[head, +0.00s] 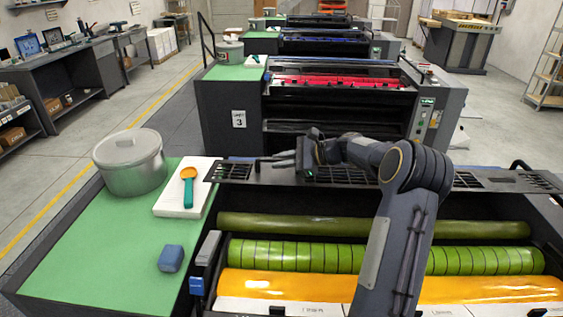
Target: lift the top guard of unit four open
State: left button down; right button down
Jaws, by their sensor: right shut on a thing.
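The nearest ink unit, just in front of the one marked 3, has green rollers (300,256) and an orange inked roller (330,287) in plain view. Its top guard (235,172), a dark slotted panel, runs along the far side of the rollers. My right arm reaches across the rollers from the front. My right gripper (280,160) points left at the guard's upper edge and is shut on the guard; the exact contact is small and dark. My arm hides part of the guard and rollers. My left gripper is not in view.
A green side top (80,262) at left bears a lidded metal pot (130,162), a white pad (172,206) with an orange-and-teal tool (189,185), and a blue block (171,258). The unit marked 3 (230,125) stands behind. Open floor lies left.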

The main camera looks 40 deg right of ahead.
jog(key=shift+f, duration=0.15)
jog(key=c, duration=1.4)
grip_release()
jog(key=shift+d, duration=0.1)
jog(key=b+v, duration=0.2)
jog(key=v, duration=0.4)
jog(key=shift+s+d, duration=0.25)
jog(key=shift+s, duration=0.05)
jog(key=shift+s+d+r, duration=0.25)
jog(key=shift+s+r, duration=0.15)
